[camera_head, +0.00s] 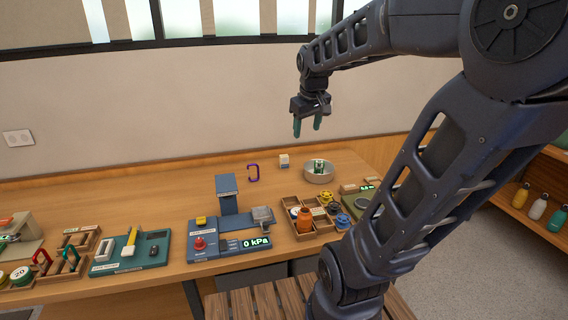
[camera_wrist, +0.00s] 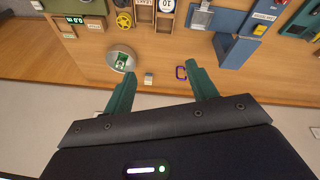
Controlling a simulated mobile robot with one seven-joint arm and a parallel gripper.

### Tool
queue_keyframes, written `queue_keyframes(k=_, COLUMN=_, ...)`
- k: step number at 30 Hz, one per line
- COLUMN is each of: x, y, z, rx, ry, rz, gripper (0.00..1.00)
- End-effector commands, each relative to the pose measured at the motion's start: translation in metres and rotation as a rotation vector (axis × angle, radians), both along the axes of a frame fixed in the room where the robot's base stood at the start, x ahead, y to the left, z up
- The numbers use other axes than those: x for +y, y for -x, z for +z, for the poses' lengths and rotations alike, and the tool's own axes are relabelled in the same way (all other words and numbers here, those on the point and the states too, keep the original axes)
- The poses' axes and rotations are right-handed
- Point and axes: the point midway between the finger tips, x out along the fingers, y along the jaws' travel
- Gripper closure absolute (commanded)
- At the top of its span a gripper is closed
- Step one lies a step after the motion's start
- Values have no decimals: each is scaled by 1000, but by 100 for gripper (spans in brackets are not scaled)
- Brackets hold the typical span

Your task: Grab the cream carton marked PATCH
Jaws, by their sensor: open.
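A small cream carton (camera_head: 284,161) stands alone on the wooden counter towards its back edge, between a purple carabiner and a round bowl. It also shows in the wrist view (camera_wrist: 148,79), between my two fingers as pictured and beyond them. Any marking on it is too small to read. My gripper (camera_head: 307,127) is open and empty, with its green fingers pointing down. It hangs in the air above the back of the counter, well above the carton and apart from it. My fingers also show in the wrist view (camera_wrist: 161,78).
The purple carabiner (camera_head: 253,173) stands left of the carton. The pale bowl (camera_head: 319,178), right of it, holds a green and white item. A blue pressure station (camera_head: 228,205) and a wooden tray (camera_head: 293,232) with an orange bottle stand nearer the front.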

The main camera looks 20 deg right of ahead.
Motion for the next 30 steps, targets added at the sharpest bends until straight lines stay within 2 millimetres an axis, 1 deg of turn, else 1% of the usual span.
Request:
queue_keyframes(k=1, x=-1, y=-15, z=1, rx=13, ry=12, rz=28, gripper=43)
queue_keyframes(k=8, x=-5, y=-79, z=2, rx=60, ry=72, rz=174, gripper=43)
queue_keyframes(k=14, x=-9, y=-135, z=-6, rx=103, ry=117, rz=304, gripper=43)
queue_keyframes(k=21, x=-15, y=-203, z=-26, rx=154, ry=164, rz=463, gripper=43)
queue_keyframes(k=23, x=-16, y=-220, z=-32, rx=167, ry=175, rz=503, gripper=43)
queue_keyframes(k=30, x=-22, y=-285, z=-67, rx=219, ry=211, rz=663, gripper=43)
